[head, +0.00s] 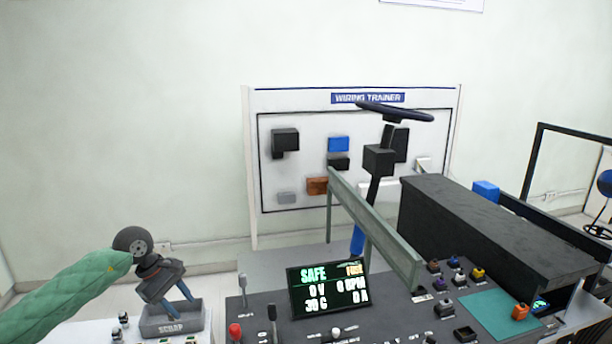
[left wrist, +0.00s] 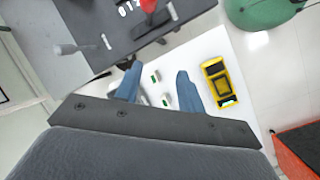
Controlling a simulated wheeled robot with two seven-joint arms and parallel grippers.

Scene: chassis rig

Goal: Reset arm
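My left arm, in a green sleeve, comes in from the left in the head view. My left gripper (head: 180,306) points down over the grey scrap bin (head: 172,329) at the lower left. Its two blue fingers stand apart with nothing visible between them. In the left wrist view the left gripper (left wrist: 158,70) is also open, with white table top and small white-and-green pieces (left wrist: 155,77) seen past the fingers. I cannot tell whether the fingertips reach into the bin. My right gripper is in neither view.
A dark console with a SAFE display (head: 329,290), levers and a red knob (head: 235,331) stands right of the bin. Behind it are a steering wheel (head: 395,111) and wiring trainer board (head: 300,205). A yellow device (left wrist: 219,83) lies on the white table (left wrist: 250,105).

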